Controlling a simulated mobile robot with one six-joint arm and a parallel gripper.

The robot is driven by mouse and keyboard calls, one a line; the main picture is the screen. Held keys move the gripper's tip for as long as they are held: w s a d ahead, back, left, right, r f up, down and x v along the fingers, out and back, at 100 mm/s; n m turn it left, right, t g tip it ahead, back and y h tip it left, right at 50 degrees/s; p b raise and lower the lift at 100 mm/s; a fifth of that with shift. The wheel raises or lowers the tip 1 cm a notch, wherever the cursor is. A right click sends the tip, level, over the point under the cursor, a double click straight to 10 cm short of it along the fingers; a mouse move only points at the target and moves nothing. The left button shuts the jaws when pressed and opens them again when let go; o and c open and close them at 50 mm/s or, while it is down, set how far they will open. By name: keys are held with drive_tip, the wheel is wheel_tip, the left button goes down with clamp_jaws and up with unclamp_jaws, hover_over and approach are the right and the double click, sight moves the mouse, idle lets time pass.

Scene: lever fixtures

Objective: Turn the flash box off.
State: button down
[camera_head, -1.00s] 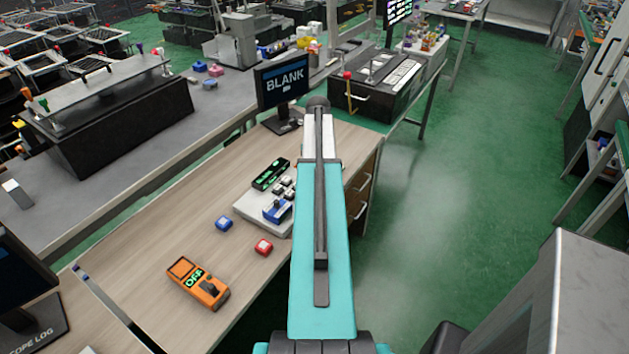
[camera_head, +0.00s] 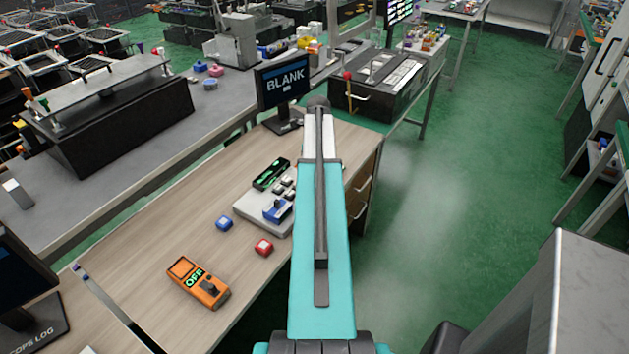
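No label reading "flash box" can be made out. A light grey box (camera_head: 252,214) with a blue lever switch (camera_head: 277,210), small dark keys and a dark green display (camera_head: 270,174) sits on the wooden desk. My arm hides part of its right side. My teal arm stretches forward over the desk's right part. My gripper's fingers do not show.
A monitor (camera_head: 282,82) reading BLANK stands at the desk's back. The wooden desk (camera_head: 150,250) is clear around the orange device. Green floor is open at right.

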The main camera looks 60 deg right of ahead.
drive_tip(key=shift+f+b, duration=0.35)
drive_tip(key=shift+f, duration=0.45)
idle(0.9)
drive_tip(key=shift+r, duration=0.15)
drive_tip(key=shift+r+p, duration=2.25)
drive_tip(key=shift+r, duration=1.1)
